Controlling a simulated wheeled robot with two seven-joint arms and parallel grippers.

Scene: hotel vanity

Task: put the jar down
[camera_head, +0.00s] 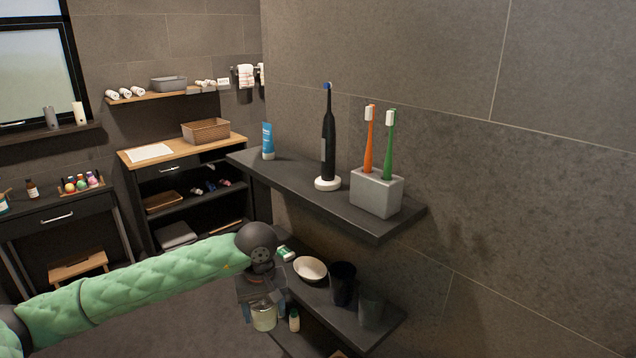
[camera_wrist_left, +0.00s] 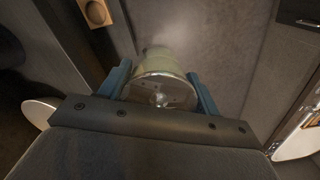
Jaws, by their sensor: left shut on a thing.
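The jar (camera_head: 264,318) is a pale, yellowish-green glass vessel. My left gripper (camera_head: 262,304) is shut on it, with a blue finger on each side, and holds it upright beside the lower dark shelf (camera_head: 350,322). In the left wrist view, the jar (camera_wrist_left: 162,92) sits between the two fingers, with its round metallic lid facing the camera. I cannot tell whether the jar's base touches anything. My right gripper is not in view.
The lower shelf holds a cream bowl (camera_head: 310,269), a black cup (camera_head: 343,284) and a grey glass (camera_head: 371,305). The upper shelf (camera_head: 300,189) with toothbrushes overhangs behind.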

